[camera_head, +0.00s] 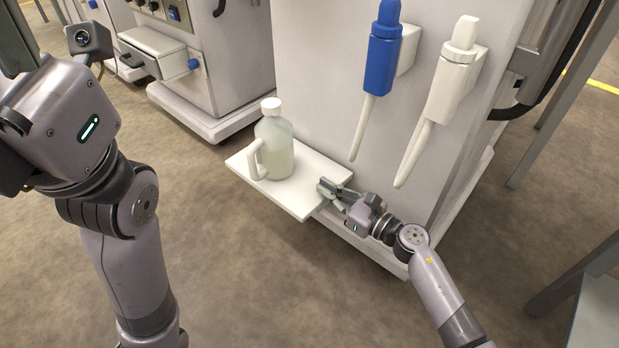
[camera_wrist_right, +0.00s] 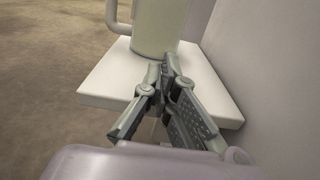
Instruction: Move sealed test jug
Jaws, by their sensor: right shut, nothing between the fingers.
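The jug (camera_head: 276,150) is pale and translucent, with a white cap and a side handle facing left. It stands upright on a white shelf (camera_head: 308,203) at the front of a machine. In the right wrist view the lower part of the jug (camera_wrist_right: 158,25) shows beyond my fingertips, on the shelf (camera_wrist_right: 105,88). My right gripper (camera_head: 325,190) is at the shelf's right edge, to the right of the jug. In the wrist view my right gripper (camera_wrist_right: 162,70) is shut and empty. My left arm is at the left; its fingers are out of view.
A blue holstered connector (camera_head: 383,55) and a white one (camera_head: 455,75) hang on the machine's face above my right gripper. Another machine (camera_head: 225,60) stands behind at the left. Grey legs (camera_head: 560,110) stand at the right. The floor left of the shelf is clear.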

